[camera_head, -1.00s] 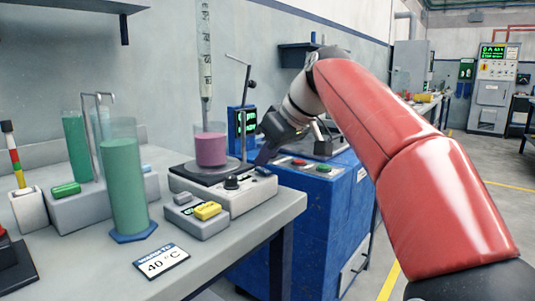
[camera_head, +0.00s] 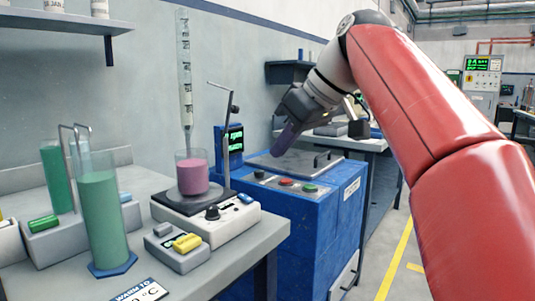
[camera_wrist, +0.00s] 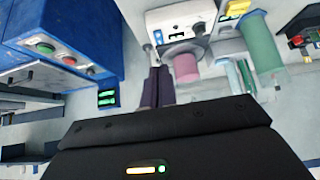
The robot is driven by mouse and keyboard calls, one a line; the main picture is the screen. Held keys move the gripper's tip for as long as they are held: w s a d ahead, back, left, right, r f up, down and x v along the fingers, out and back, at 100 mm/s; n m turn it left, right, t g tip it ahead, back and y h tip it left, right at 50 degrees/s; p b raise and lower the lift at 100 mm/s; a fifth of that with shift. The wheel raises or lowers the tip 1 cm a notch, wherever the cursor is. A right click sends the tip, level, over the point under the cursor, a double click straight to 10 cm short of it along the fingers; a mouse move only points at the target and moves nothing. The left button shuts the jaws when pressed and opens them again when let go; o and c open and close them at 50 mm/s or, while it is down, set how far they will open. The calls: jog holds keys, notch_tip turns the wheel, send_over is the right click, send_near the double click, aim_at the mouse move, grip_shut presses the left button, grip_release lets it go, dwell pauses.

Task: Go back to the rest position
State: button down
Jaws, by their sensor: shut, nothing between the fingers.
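My gripper (camera_head: 286,140) is in the air above the blue cabinet, to the right of the hotplate, with its purple fingers pointing down. The wrist view shows the two fingers (camera_wrist: 157,88) side by side, shut and with nothing between them. My red arm reaches in from the right side of the head view. The gripper is apart from the pink-filled beaker (camera_head: 192,178) on the white hotplate (camera_head: 215,221).
The blue cabinet (camera_head: 310,226) has buttons and a handled lid on top. A thin stand rod (camera_head: 227,140) rises beside the beaker.

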jog(key=shift+s+d+r, duration=0.2)
jog(key=shift+d+r, duration=0.05)
jog(key=shift+f, duration=0.1)
jog(key=s+d+f+m+h, duration=0.2)
jog(key=s+f, duration=0.4)
jog(key=f, duration=0.5)
jog(key=s+d+f+m+h, duration=0.2)
jog(key=s+d+f+m, duration=0.3)
jog(key=f, duration=0.6)
jog(key=s+d+f+m+h, duration=0.2)
jog(key=s+d+f+m, duration=0.1)
jog(key=s+f, duration=0.5)
notch_tip(320, 180, down, 4)
jog(key=shift+s+d+r+t, duration=0.2)
jog(key=shift+s+d+t, duration=0.1)
jog(key=shift+s+t, duration=0.1)
